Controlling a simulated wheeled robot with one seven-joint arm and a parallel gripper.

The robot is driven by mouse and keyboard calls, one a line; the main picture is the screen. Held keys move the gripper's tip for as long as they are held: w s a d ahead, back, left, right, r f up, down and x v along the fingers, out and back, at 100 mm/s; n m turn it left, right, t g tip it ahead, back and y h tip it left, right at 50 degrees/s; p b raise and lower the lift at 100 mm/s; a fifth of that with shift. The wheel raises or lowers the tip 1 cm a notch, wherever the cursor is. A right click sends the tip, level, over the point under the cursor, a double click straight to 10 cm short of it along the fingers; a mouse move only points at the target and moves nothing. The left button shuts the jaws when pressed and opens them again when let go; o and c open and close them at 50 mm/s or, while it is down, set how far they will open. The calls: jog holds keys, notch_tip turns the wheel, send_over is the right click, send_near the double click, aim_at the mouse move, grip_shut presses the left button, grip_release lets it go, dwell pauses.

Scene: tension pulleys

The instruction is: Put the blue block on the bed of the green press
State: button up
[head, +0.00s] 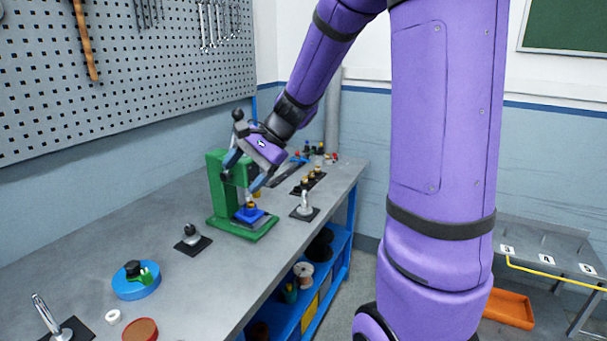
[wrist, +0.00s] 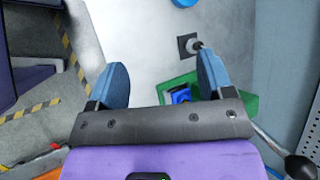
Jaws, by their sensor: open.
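The green press (head: 216,180) stands on the workbench, with its flat green bed (head: 262,232) at the front. The blue block (head: 249,215) sits on the bed, with a small brass-coloured part showing just above it. My gripper (head: 247,176) is open and empty beside the press column, above the block. In the wrist view, my gripper's two blue-grey fingers (wrist: 163,78) are spread wide. The blue block (wrist: 180,96) shows beyond them, nearer the right finger, on the green bed (wrist: 246,105). The fingers and palm hide part of the press.
A black plate with a grey knob (head: 191,237) and a blue disc (head: 136,283) lie left of the press. A plate with a light upright part (head: 304,206) stands close on its right. The press lever's black knob (wrist: 300,167) is near my wrist. The bench's front middle is clear.

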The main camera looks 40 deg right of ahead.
jog(key=s+a+r+n+h, duration=0.1)
jog(key=s+r+n+h, duration=0.1)
jog(key=s+n, duration=0.2)
jog(key=s+a+r+n+t+h, duration=0.1)
jog(key=s+r+n+h, duration=0.2)
jog(key=s, duration=0.8)
jog(key=s+a+r+n+h, duration=0.1)
jog(key=s+r+n+h, duration=0.1)
jog(key=s+n, duration=0.4)
jog(key=shift+s+r+t+h, duration=0.3)
jog(key=shift+s+r, duration=0.3)
jog(key=shift+s, duration=0.15)
